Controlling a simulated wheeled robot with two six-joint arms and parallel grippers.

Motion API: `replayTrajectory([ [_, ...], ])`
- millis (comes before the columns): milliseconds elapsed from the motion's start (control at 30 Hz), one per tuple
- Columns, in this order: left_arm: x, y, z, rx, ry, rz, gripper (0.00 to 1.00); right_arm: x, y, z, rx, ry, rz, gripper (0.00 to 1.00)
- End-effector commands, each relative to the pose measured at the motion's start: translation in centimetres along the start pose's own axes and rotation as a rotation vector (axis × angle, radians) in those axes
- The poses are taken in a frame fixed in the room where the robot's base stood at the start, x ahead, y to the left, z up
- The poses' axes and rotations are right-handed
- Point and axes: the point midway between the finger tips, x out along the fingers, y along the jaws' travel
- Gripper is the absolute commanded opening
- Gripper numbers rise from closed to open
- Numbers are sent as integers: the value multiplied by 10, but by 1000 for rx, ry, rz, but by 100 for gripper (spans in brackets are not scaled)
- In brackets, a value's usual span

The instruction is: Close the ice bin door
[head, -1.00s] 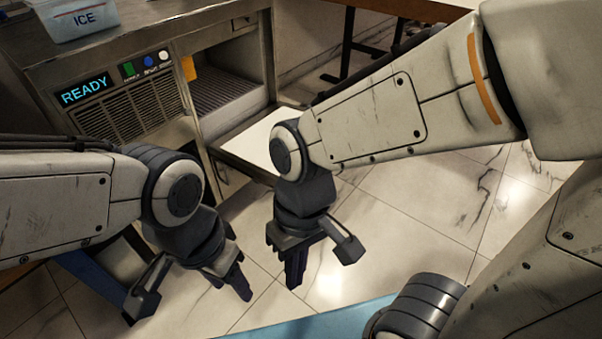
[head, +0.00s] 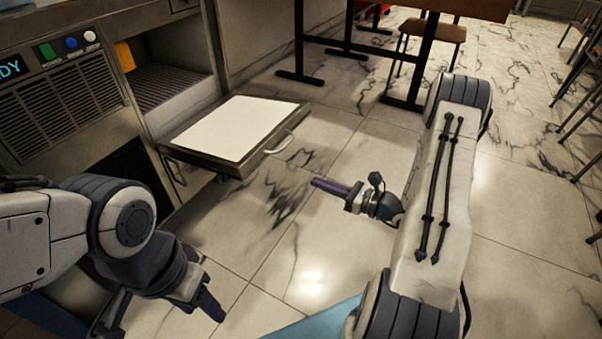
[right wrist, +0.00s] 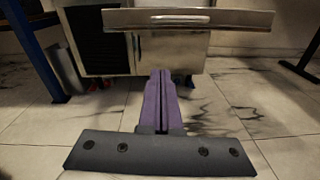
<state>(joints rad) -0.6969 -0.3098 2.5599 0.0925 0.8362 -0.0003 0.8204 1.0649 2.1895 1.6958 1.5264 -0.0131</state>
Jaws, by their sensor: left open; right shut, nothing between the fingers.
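The ice bin door (head: 232,131) is folded down, open, and lies roughly level in front of the ice machine. It has a white inner panel and a metal handle (head: 281,144) on its outer edge. The door's edge (right wrist: 230,20) and handle (right wrist: 180,19) also show in the right wrist view, above and ahead of the fingers. My right gripper (head: 318,184) is shut and empty, below and to the right of the door, apart from it. It shows in the right wrist view (right wrist: 158,85). My left gripper (head: 165,315) is open at the lower left, away from the door.
The ice machine (head: 60,110) has a vent, buttons and an open bin cavity (head: 168,85) with an orange item (head: 124,56). A table (head: 425,55) and a chair (head: 430,28) stand behind. A blue surface (head: 315,320) lies at the bottom. The floor right of the door is clear.

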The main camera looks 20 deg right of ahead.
Motion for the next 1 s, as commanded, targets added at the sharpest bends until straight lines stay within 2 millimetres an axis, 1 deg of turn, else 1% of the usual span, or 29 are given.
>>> replayTrajectory([
  [167,18,-1,1,0,0,0,50,31,2,-4,-5,1,10,0],
  [400,43,-3,2,0,0,0,50,84,3,-5,-7,0,13,0],
  [467,48,-4,3,0,0,0,50,97,3,-4,-8,0,12,0],
  [533,50,-4,3,0,0,0,50,98,2,10,-10,-2,7,0],
  [700,56,-4,3,0,0,0,50,102,2,29,-7,0,7,0],
  [833,58,-4,3,0,0,0,50,104,2,37,-4,1,6,0],
  [1000,58,-4,3,0,0,0,50,104,2,40,-2,2,6,0],
])
